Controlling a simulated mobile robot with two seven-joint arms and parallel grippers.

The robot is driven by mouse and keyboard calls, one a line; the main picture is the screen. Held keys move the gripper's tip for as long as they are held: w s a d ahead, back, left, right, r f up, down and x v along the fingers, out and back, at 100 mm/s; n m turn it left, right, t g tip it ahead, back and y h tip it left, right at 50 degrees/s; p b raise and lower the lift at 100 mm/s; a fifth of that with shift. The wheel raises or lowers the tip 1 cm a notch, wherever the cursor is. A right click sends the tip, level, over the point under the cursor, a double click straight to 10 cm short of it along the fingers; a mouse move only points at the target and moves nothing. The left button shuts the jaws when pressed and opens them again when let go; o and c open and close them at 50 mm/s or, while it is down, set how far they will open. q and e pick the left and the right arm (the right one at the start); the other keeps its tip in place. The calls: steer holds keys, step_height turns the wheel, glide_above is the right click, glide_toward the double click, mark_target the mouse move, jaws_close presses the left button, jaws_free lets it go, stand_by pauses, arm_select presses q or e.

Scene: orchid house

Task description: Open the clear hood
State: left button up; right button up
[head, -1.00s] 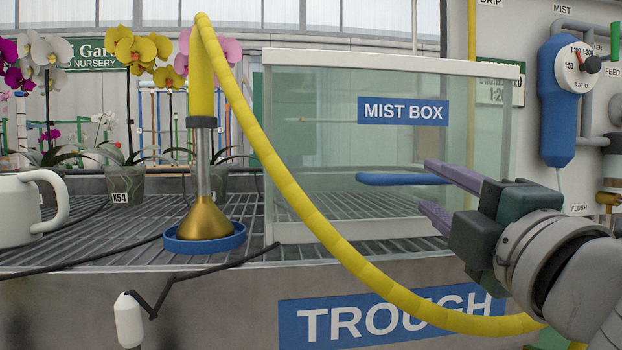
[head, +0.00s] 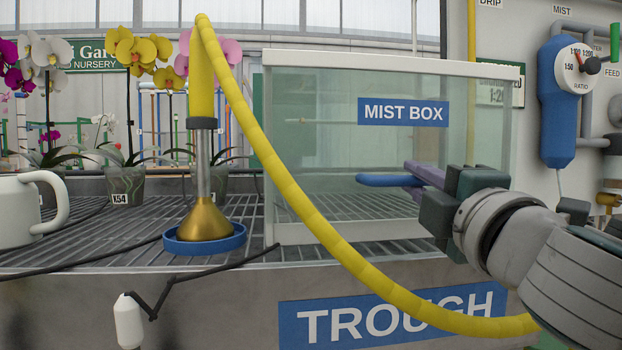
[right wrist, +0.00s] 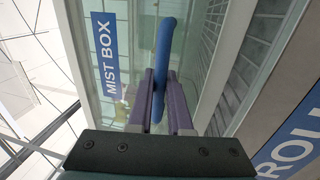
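The clear hood (head: 330,130) is a glassy box with a white frame and a blue MIST BOX sign (head: 403,111), standing closed on the slatted bench. A blue bar handle (head: 380,180) sticks out on its front; it also shows in the right wrist view (right wrist: 164,50). My right gripper (head: 413,183) reaches in from the right. Its purple fingers (right wrist: 160,95) lie close against both sides of the handle, one above and one below in the head view. They look shut on it near its right end. My left gripper is not in view.
A yellow hose (head: 300,205) arcs in front of the hood from a brass-based nozzle (head: 204,218) in a blue dish (head: 172,246). A white watering can (head: 30,210) and potted orchids (head: 125,183) stand left. A blue doser (head: 560,110) hangs right.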

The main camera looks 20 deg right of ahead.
jaws_close()
stand_by(0.8)
